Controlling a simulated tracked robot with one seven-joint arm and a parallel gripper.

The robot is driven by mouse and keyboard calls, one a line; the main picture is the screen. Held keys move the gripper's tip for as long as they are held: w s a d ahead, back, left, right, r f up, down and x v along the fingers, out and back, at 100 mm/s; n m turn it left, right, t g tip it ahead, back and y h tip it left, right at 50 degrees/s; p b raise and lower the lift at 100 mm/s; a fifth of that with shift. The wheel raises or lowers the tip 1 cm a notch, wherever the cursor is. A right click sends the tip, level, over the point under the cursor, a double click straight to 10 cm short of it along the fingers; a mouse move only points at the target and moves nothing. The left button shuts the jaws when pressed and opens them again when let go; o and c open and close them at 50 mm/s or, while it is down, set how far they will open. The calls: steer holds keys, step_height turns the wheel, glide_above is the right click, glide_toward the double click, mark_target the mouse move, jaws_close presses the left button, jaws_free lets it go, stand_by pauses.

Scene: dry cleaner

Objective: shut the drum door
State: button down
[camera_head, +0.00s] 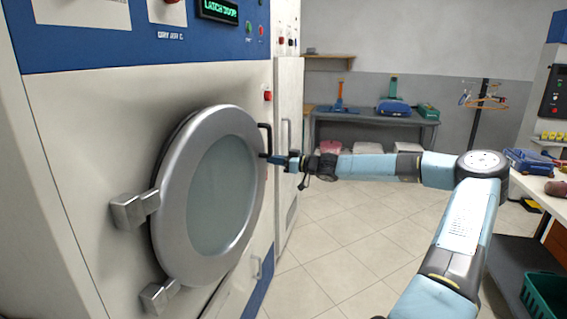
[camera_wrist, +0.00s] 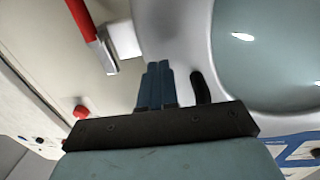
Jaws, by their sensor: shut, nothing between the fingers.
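The drum door (camera_head: 213,195) is a round grey metal ring with a glass window, hinged on its left side to the white machine. It looks nearly flush with the machine front; I cannot tell whether it is fully closed. A black handle (camera_head: 265,140) stands at its right edge. My gripper (camera_head: 285,161) is shut and empty, at the door's right edge just below the handle. In the wrist view the closed blue fingers (camera_wrist: 155,85) lie over the door's metal rim (camera_wrist: 180,40), beside the black handle (camera_wrist: 200,88). I cannot tell whether they touch it.
The machine's display (camera_head: 219,9) reads "LATCH DOOR". A red-handled lever (camera_wrist: 88,30) and a white block (camera_wrist: 123,40) are near the fingers. A grey table (camera_head: 370,122) with tools stands at the back. The tiled floor (camera_head: 335,240) between is clear.

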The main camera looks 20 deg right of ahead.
steer(key=shift+w+a, duration=0.25)
steer(key=shift+a, duration=0.05)
